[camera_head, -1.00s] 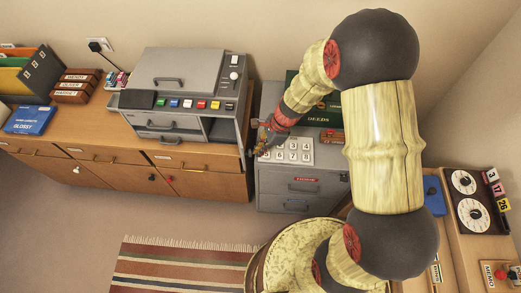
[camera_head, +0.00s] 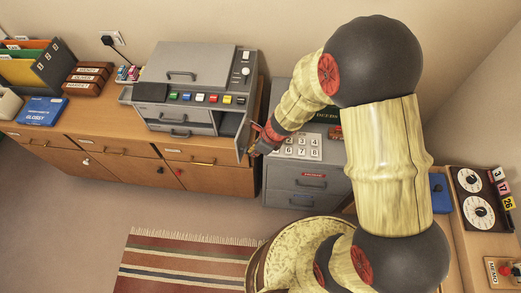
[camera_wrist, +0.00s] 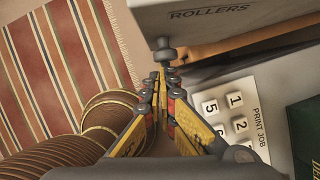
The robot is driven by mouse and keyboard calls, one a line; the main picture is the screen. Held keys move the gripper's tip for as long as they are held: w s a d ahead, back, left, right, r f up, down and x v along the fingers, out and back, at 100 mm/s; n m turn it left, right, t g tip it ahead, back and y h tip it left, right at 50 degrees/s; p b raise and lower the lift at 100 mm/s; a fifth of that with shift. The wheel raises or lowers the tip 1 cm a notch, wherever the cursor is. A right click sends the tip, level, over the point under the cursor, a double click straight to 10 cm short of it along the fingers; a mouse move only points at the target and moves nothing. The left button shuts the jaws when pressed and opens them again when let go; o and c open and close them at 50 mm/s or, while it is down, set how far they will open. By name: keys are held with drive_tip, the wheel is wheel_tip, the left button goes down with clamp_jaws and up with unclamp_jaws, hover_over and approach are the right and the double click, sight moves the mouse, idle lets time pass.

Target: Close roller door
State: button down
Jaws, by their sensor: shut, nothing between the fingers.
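The grey printer (camera_head: 188,75) stands on the wooden cabinet. The roller door (camera_head: 244,138) is a pale panel at its right front. It stands open, swung outward, and the dark compartment (camera_head: 229,123) behind it shows. In the wrist view the door (camera_wrist: 225,14) carries the label "ROLLERS" and has a small round knob (camera_wrist: 164,53) at its lower edge. My gripper (camera_head: 254,150) is at the outer side of the door, near its free edge. In the wrist view my fingertips (camera_wrist: 161,78) are together and empty, close by the knob; I cannot tell whether they touch it.
A grey filing cabinet (camera_head: 306,199) with a numbered button panel (camera_head: 300,146) stands right of the printer, close to my gripper. The drawer fronts (camera_head: 208,177) lie below the printer. A striped rug (camera_head: 185,265) covers the floor in front, which is otherwise clear there.

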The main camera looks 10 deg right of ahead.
drive_tip(key=w+a+m+t+h+p, duration=0.1)
drive_tip(key=w+a+m+h+p, duration=0.4)
drive_tip(key=w+a+m+p, duration=0.5)
drive_tip(key=shift+w+a+m+t, duration=0.35)
drive_tip(key=shift+a+m, duration=1.35)
drive_tip(key=shift+m, duration=1.2)
